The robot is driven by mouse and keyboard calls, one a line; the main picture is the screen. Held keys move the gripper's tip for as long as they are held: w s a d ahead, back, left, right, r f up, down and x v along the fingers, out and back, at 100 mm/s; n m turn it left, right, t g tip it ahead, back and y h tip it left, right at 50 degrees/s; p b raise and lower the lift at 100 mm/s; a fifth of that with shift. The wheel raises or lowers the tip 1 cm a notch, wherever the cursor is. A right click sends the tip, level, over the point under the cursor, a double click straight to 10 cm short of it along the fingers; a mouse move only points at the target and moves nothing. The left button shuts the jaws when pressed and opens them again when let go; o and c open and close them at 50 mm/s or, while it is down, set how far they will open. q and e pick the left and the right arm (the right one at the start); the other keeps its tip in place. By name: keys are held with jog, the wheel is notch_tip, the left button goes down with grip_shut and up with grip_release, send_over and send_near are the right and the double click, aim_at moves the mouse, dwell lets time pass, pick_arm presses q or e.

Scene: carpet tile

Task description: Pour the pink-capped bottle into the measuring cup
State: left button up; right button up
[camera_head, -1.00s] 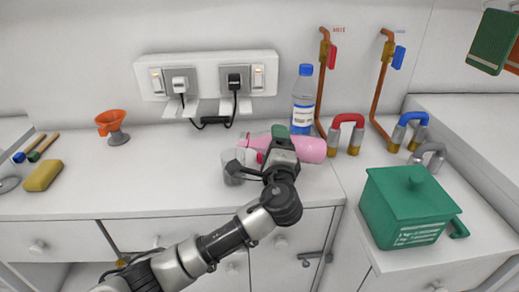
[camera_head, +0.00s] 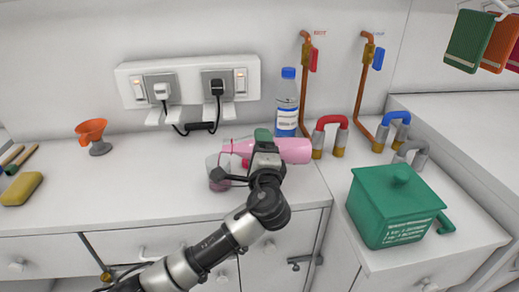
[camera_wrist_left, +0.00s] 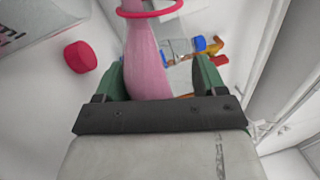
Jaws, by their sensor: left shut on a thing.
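My left gripper (camera_head: 263,142) is shut on the pink bottle (camera_head: 292,150). The bottle lies nearly level above the counter, its narrow end pointing left over the clear measuring cup (camera_head: 217,178). The cup stands on the counter and has a dark pinkish tint low inside. In the left wrist view the green finger pads (camera_wrist_left: 158,80) sit on either side of the bottle (camera_wrist_left: 146,62). A loose pinkish-red cap (camera_wrist_left: 80,57) lies on the counter there; it also shows below the bottle in the head view (camera_head: 245,163). My right gripper is not in view.
A blue-capped clear bottle (camera_head: 287,108) stands behind the pink bottle. Red (camera_head: 332,126) and blue (camera_head: 397,120) pipe bends and a green lidded box (camera_head: 392,210) are to the right. The counter between is clear.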

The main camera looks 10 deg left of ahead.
pick_arm(q)
jog(key=shift+r+n+b, duration=0.5)
jog(key=shift+r+n, duration=0.15)
jog(key=shift+n, duration=0.25)
dwell(2.3)
